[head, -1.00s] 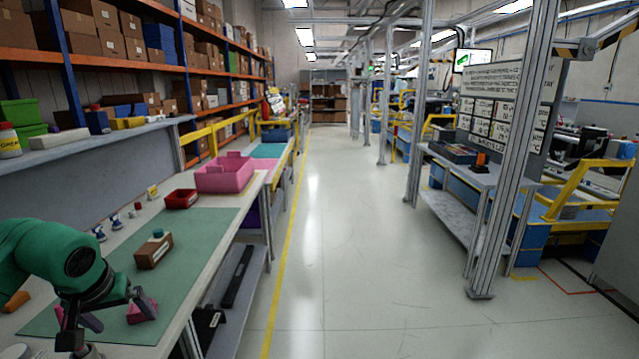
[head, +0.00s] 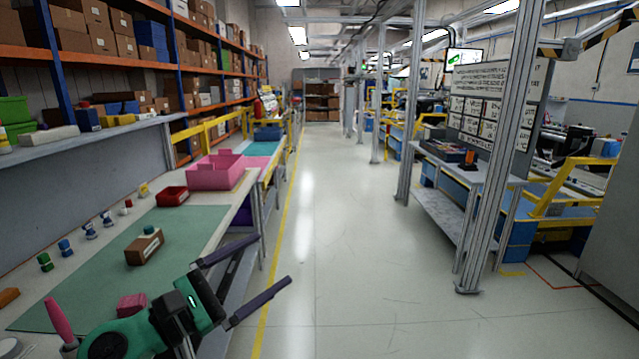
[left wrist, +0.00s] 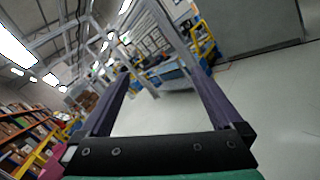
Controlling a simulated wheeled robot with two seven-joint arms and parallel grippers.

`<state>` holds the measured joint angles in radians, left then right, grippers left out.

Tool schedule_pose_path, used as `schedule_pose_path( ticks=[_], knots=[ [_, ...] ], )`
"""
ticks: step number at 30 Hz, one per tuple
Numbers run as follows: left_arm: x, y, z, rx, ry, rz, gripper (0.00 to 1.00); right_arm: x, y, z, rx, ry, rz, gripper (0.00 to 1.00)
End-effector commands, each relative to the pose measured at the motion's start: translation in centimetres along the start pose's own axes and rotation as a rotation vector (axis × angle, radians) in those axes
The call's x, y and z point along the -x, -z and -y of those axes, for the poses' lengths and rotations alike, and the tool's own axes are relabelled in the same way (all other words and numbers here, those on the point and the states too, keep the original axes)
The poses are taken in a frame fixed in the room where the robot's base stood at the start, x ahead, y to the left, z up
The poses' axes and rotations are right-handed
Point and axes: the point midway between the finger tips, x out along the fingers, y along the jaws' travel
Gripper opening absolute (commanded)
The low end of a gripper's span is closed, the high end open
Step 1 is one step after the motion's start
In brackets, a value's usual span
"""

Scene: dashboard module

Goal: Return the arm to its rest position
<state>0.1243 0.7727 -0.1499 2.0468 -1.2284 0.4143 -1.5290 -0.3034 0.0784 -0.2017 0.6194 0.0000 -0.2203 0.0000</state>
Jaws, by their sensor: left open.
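My left arm is green and comes in at the bottom left of the head view. Its left gripper (head: 262,277) is open and empty, with two long dark purple fingers spread apart. It hangs past the right edge of the workbench, over the aisle. In the left wrist view the open left gripper (left wrist: 160,90) has only floor and distant racks between its fingers. My right gripper is not in view.
The workbench has a green mat (head: 195,225). On it are a brown box (head: 144,247) and a pink block (head: 131,304). A red bin (head: 172,196) and a pink bin (head: 215,175) stand farther back. The aisle floor (head: 340,250) is clear.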

Motion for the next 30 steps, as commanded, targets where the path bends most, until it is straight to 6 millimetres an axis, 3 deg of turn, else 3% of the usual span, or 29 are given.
schedule_pose_path(
  ticks=[1,2,4,6,8,10,12,15,16,20,26,30],
  knots=[
    [0.8,-0.5,-2.1,0.325,-0.167,0.080,1.00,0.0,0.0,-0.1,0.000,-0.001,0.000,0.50],
    [1.7,-0.2,-3.8,0.533,-0.276,0.126,1.00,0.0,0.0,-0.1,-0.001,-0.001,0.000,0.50],
    [4.7,2.8,-6.9,1.023,-0.537,0.222,1.00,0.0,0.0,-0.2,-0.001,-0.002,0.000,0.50],
    [8.7,8.1,-7.8,1.486,-0.811,0.302,1.00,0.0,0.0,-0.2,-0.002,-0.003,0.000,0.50],
    [11.8,12.7,-6.5,1.807,-1.035,0.353,1.00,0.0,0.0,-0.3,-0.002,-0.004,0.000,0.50],
    [15.1,17.2,-3.6,2.100,-1.286,0.397,1.00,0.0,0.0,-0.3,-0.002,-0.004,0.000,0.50],
    [17.7,20.3,0.0,2.313,-1.516,0.427,1.00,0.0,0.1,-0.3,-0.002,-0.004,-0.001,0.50],
    [20.4,22.9,5.0,2.513,-1.812,0.451,1.00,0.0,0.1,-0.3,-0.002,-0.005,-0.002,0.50],
    [21.2,23.4,6.5,-2.438,1.811,-0.433,1.00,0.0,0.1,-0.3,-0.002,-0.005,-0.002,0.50],
    [23.7,24.3,12.5,-2.093,1.762,-0.358,1.00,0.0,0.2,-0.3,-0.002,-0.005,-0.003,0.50],
    [26.5,23.8,20.5,-1.661,1.718,-0.260,1.00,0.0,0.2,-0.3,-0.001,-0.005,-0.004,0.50],
    [26.4,29.1,22.7,-1.656,1.743,-0.246,1.00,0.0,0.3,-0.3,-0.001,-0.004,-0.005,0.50]
  ],
)
